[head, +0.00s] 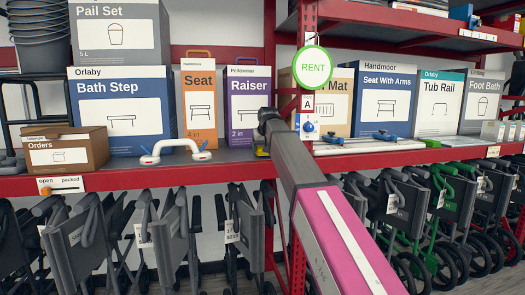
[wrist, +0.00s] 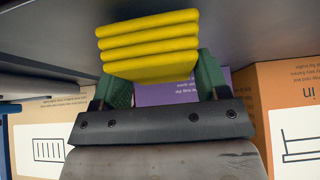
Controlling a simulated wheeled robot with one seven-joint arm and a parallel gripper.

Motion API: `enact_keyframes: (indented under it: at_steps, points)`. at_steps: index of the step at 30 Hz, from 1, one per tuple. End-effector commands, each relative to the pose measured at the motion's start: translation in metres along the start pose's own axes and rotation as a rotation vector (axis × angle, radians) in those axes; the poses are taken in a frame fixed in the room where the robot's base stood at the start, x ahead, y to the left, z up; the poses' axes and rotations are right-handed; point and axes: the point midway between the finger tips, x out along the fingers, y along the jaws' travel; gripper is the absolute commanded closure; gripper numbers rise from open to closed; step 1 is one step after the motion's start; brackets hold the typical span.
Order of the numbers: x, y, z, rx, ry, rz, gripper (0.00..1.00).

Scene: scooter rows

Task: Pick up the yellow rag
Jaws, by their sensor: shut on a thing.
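The yellow rag (wrist: 149,45) is a folded stack of several layers. In the wrist view it sits between the two green fingers of my gripper (wrist: 155,78), which is shut on it. A grey surface lies close behind the rag; I cannot tell whether they touch. In the head view only a small bit of the yellow rag (head: 262,152) shows at the shelf, in front of the purple Raiser box (head: 245,105). My arm hides most of the gripper there.
The red shelf (head: 215,170) also holds a white grab handle (head: 176,151), the Bath Step box (head: 121,105), the orange Seat box (head: 198,100) and a brown Orders box (head: 68,150). A red post with a RENT sign (head: 313,67) stands beside my arm.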

Motion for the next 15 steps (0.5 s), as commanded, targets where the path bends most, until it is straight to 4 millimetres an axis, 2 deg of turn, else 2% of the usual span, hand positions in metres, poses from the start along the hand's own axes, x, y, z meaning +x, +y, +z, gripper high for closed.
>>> enact_keyframes:
  at_steps: [6, 15]
  points:
    - [-0.029, 0.0, -0.021, 0.0, 0.003, 0.0, 0.58]
    - [-0.078, -0.061, -0.014, -0.003, 0.003, -0.001, 0.58]
